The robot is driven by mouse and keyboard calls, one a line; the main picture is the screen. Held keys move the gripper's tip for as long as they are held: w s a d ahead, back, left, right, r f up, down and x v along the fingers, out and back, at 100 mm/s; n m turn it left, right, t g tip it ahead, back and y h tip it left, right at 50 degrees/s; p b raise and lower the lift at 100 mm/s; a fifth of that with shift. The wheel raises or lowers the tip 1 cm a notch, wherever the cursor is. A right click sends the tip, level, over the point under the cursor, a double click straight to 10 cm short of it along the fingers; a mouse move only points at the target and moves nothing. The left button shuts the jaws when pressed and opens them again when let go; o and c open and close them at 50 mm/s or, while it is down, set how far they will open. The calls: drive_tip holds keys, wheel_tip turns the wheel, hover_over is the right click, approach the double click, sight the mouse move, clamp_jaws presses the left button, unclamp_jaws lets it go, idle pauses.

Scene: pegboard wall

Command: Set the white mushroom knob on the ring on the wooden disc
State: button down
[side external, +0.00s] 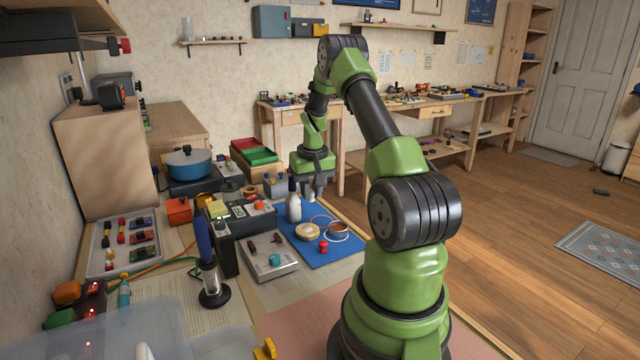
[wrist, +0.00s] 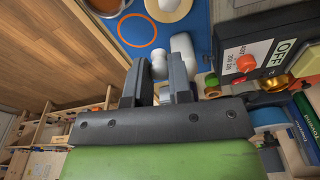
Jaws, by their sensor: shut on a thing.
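The white mushroom knob (wrist: 159,66) is between the two fingers of my gripper (wrist: 158,78) in the wrist view. My gripper (side external: 312,190) is shut on it and points down above the far part of the blue mat in the side view. The knob's lower part is hidden by the fingers. The wooden disc (side external: 307,231) lies on the mat, nearer the camera than my gripper and apart from it. It is cut off at the top edge of the wrist view (wrist: 166,14). The ring on it is too small to make out clearly.
A white bottle (side external: 293,208) stands beside my gripper on the blue mat (side external: 318,256). A loose orange ring (wrist: 137,30), a copper-coloured bowl (side external: 338,230) and a red knob (side external: 323,246) are near the disc. A dark box with a dial (side external: 241,222) stands to the left.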

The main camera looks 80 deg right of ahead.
sight(307, 228)
drive_tip(key=shift+w+a+f, duration=0.1)
drive_tip(key=shift+a+f, duration=0.05)
drive_tip(key=shift+a, duration=0.45)
drive_tip(key=shift+w+a+f, duration=0.1)
drive_tip(key=shift+a+f, duration=0.05)
drive_tip(key=shift+a, duration=0.4)
drive_tip(key=shift+a+f, duration=0.15)
drive_tip(key=shift+f, duration=2.3)
drive_tip(key=shift+f, duration=0.5)
drive_tip(key=c, duration=1)
unclamp_jaws()
drive_tip(key=shift+r, duration=3)
